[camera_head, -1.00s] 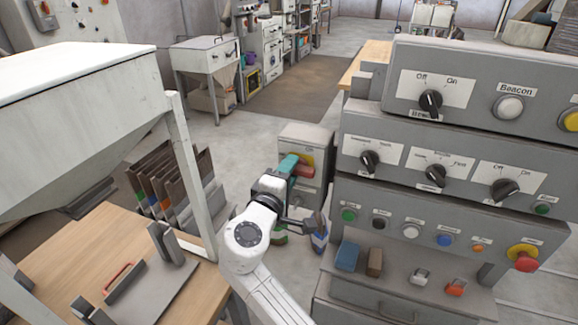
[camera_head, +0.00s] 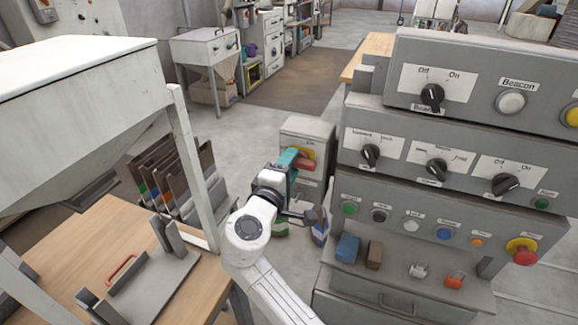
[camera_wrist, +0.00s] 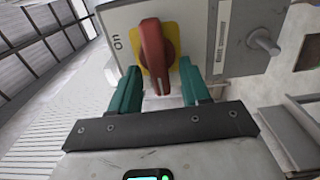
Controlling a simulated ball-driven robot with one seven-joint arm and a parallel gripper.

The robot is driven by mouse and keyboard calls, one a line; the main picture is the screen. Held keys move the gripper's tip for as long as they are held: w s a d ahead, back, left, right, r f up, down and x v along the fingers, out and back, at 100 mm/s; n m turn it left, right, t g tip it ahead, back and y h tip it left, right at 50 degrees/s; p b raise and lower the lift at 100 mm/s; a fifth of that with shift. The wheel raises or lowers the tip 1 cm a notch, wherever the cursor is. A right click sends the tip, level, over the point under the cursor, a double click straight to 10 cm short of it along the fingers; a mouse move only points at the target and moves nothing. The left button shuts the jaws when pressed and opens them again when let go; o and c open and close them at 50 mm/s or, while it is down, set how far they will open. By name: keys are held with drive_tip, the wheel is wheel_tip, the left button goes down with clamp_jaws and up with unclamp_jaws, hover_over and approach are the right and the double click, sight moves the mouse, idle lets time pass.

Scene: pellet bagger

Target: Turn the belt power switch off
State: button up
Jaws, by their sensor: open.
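The belt power switch is a red rotary handle (camera_wrist: 154,48) on a yellow plate (camera_wrist: 174,68), fixed to a grey box (camera_head: 318,130). In the wrist view the handle points up and down the picture, and an "On" label (camera_wrist: 117,43) is at its left. In the head view the red handle (camera_head: 306,164) shows just right of my gripper (camera_head: 291,158). My gripper (camera_wrist: 158,70) is open, its two teal fingers either side of the handle's lower end, with gaps visible. I cannot tell how far the handle reaches between them.
A large grey control console (camera_head: 455,165) with knobs and buttons stands close to the right of my arm. A wooden table (camera_head: 125,250) and a white hopper's leg (camera_head: 192,165) are at the left. A rod-like knob (camera_wrist: 262,41) sticks out right of the switch.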

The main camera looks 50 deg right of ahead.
drive_tip(key=b+v, duration=0.2)
drive_tip(key=v, duration=0.8)
drive_tip(key=shift+a, duration=0.4)
drive_tip(key=shift+s, duration=0.1)
drive_tip(key=s+d+f+m+g+y, duration=0.15)
drive_tip(key=s+f+y, duration=0.35)
drive_tip(key=f, duration=0.5)
drive_tip(key=s+d+f+m+g+y, duration=0.1)
drive_tip(key=s+d+f+g+y, duration=0.2)
drive_tip(key=s+f, duration=0.45)
drive_tip(key=s+a+f+m+y, duration=0.2)
drive_tip(key=s+a+f+y, duration=0.6)
drive_tip(key=s+f, duration=0.2)
drive_tip(key=shift+s+f+g+y, duration=0.15)
drive_tip(key=shift+s+g+y, duration=0.25)
drive_tip(key=shift+s, duration=0.25)
